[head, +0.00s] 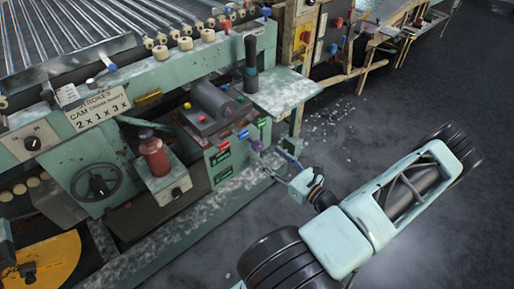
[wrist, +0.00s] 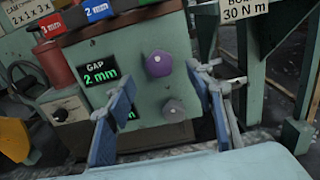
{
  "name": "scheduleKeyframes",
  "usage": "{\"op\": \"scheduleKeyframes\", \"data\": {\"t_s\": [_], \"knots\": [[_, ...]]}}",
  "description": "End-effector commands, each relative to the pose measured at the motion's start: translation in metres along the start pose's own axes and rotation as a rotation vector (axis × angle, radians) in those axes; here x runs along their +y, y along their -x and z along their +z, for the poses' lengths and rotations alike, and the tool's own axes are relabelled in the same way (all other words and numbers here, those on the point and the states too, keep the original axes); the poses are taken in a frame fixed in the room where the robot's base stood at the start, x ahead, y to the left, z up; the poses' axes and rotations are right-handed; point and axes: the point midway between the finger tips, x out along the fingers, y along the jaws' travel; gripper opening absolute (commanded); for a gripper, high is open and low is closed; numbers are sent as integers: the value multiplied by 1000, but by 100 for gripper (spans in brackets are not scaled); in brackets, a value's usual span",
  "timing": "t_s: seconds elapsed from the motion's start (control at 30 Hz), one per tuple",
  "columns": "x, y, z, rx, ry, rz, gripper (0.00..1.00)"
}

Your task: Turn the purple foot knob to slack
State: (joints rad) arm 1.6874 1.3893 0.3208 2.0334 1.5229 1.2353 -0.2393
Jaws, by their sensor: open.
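The purple knob (wrist: 159,63) is round and sits on the upper part of a pale green panel (wrist: 145,30) in the wrist view. A grey faceted knob (wrist: 173,110) sits below it on the same panel. My gripper (wrist: 162,84) is open and empty, with one blue finger to the left of the knobs and one to the right. The fingers appear apart from both knobs; how far they are from the panel is hard to tell. In the head view my gripper (head: 280,170) is at the machine's right end, beside the panel with small green displays.
A display reading GAP 2 mm (wrist: 100,73) is left of the purple knob. A second display is partly hidden by the left finger. A red bottle (head: 153,158) and a black handwheel (head: 96,182) are further left on the machine. Open grey floor (head: 450,240) lies right.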

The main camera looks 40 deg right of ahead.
Motion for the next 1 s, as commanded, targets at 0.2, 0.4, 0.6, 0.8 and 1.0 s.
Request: {"op": "scheduleKeyframes", "data": {"t_s": [0.2,0.4,0.6,0.8,1.0], "knots": [[1,-43,-2,0,3,3,49],[0,-68,-1,1,3,2,49],[1,-76,-1,2,3,2,49],[0,-76,-1,2,4,2,49],[0,-76,-1,2,4,2,27]]}}
